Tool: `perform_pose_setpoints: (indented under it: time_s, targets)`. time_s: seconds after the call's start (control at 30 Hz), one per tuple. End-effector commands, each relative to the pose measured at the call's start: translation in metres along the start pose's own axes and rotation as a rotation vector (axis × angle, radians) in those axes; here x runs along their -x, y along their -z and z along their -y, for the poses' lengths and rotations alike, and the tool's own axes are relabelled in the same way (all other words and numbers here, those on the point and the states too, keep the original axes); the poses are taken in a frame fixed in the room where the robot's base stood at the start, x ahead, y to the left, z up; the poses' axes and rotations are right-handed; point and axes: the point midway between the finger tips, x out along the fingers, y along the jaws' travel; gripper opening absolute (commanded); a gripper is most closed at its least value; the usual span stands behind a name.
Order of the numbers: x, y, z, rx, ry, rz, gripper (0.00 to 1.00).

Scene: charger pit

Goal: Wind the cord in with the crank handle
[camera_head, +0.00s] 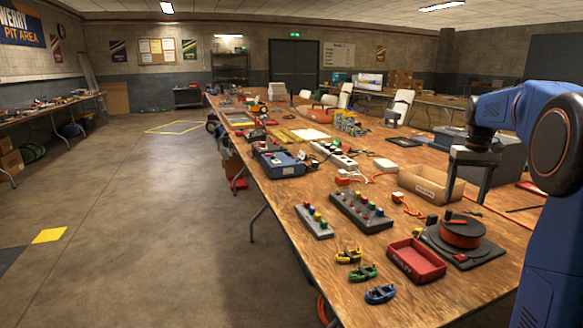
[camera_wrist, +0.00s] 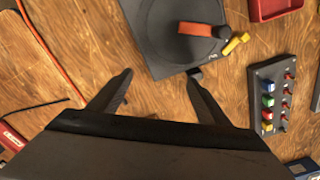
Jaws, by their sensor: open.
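The cord reel (camera_head: 461,234) is an orange drum on a dark square base at the table's near right. From above, in the wrist view, its round dark top (camera_wrist: 172,14) is cut off by the upper edge. The crank handle (camera_wrist: 197,29) is an orange bar with a dark knob at its right end. My gripper (camera_head: 469,180) is open and empty, its fingers pointing down above the table behind the reel. In the wrist view, my gripper (camera_wrist: 160,74) has its fingertips just below the reel's base, apart from the handle. An orange cord (camera_wrist: 50,58) runs at left.
A red tray (camera_head: 416,262) stands left of the reel, with a small yellow piece (camera_wrist: 235,43) beside the base. A cardboard box (camera_head: 428,187) stands behind. Button panels (camera_head: 361,211) and small colored clamps (camera_head: 363,272) lie farther left. Bare wood lies between my fingers.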

Motion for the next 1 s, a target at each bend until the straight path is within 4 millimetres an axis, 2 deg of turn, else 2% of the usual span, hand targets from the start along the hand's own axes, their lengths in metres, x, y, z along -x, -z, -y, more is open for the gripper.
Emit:
perform_pose_setpoints:
  time_s: [0.7,1.0]
  targets:
    - [0.046,0.000,0.000,0.000,0.000,-0.001,0.70]
    - [0.056,0.000,0.000,0.000,0.000,0.000,0.70]
